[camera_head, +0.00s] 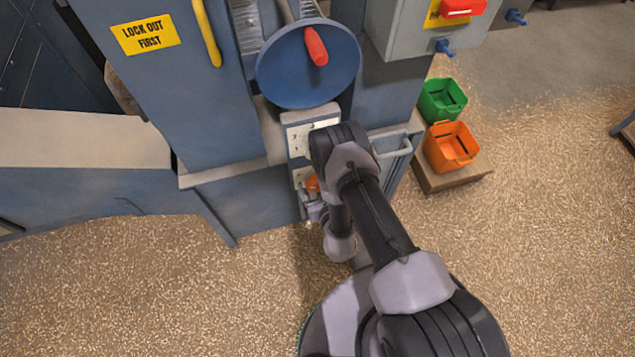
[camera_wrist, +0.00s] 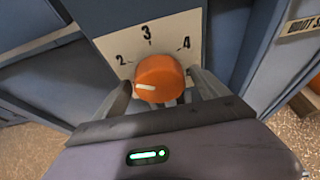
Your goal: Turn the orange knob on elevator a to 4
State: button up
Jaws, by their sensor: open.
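The orange knob (camera_wrist: 160,76) sits on a white dial plate (camera_wrist: 178,33) marked 2, 3 and 4 in the wrist view. Its white pointer line lies toward the left, below the 2. My gripper (camera_wrist: 163,92) is open, with one finger on each side of the knob. I cannot tell whether either finger touches it. In the head view the orange knob (camera_head: 312,184) shows low on the blue elevator, partly hidden by my arm and gripper.
A blue wheel with a red handle (camera_head: 316,46) is above the dial. A grey handle (camera_head: 392,147) is right of my wrist. The floor at lower left is clear.

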jog(key=c, duration=1.4)
jog(key=shift+o, duration=0.2)
jog(key=m+y, duration=0.2)
jog(key=m, duration=0.2)
jog(key=shift+y, duration=0.3)
jog(key=m+y, duration=0.2)
jog(key=m, duration=0.2)
jog(key=shift+y, duration=0.3)
jog(key=m+t+y, duration=0.1)
jog(key=m+y, duration=0.1)
jog(key=m, duration=0.2)
jog(key=shift+m, duration=0.3)
jog(key=m+t, duration=0.1)
jog(key=m, duration=0.2)
jog(key=shift+m+y, duration=0.3)
jog(key=shift+m, duration=0.1)
jog(key=shift+m+t, duration=0.5)
jog(key=shift+m, duration=0.4)
jog(key=shift+r, duration=0.1)
